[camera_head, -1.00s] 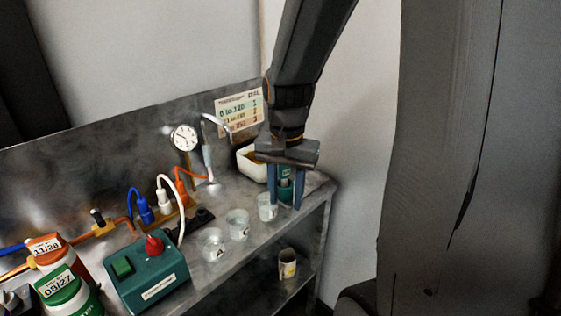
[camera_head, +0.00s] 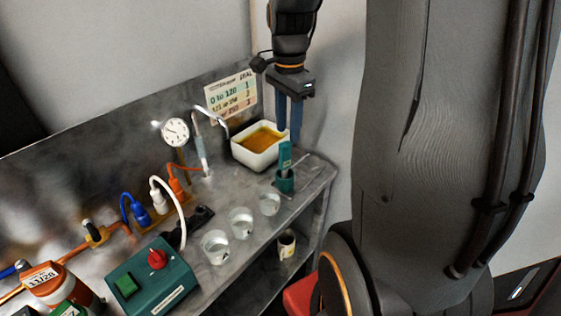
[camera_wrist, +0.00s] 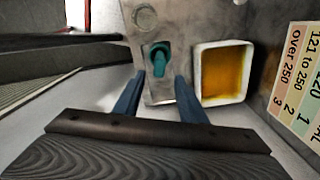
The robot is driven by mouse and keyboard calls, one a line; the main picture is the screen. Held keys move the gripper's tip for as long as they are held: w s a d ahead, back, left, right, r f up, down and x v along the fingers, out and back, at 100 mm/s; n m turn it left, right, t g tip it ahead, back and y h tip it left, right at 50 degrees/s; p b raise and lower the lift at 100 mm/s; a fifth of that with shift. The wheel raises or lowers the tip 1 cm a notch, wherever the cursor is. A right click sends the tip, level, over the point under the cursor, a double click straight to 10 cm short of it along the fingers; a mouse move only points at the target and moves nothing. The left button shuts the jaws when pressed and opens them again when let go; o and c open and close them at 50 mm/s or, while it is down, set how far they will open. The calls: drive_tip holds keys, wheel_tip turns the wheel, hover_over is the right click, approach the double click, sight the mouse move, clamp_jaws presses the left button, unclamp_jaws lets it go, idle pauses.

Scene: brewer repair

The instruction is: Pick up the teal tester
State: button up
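The teal tester (camera_head: 285,157) stands upright in a small dark teal holder (camera_head: 285,183) near the right end of the metal bench. It also shows from above in the wrist view (camera_wrist: 159,62), between and beyond my fingertips. My gripper (camera_head: 289,138) has two blue fingers pointing down. In the wrist view its fingers (camera_wrist: 155,85) are spread apart with nothing between them. In the head view it hangs above and behind the tester, near the white tray, not touching the tester.
A white tray of amber liquid (camera_head: 259,140) sits just left of the tester at the back. Several clear cups (camera_head: 241,222) line the bench front. A teal box with a red knob (camera_head: 151,275), plugs and a gauge (camera_head: 175,132) are further left. A chart (camera_head: 231,97) is on the backboard.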

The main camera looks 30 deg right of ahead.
sight(285, 143)
drive_tip(key=f, duration=0.2)
drive_tip(key=f+p, duration=0.1)
drive_tip(key=f, duration=0.1)
drive_tip(key=a+f+p, duration=0.1)
drive_tip(key=f, duration=0.1)
drive_tip(key=shift+s+f, duration=0.2)
drive_tip(key=shift+f, duration=0.55)
drive_tip(key=shift+c, duration=0.5)
clamp_jaws()
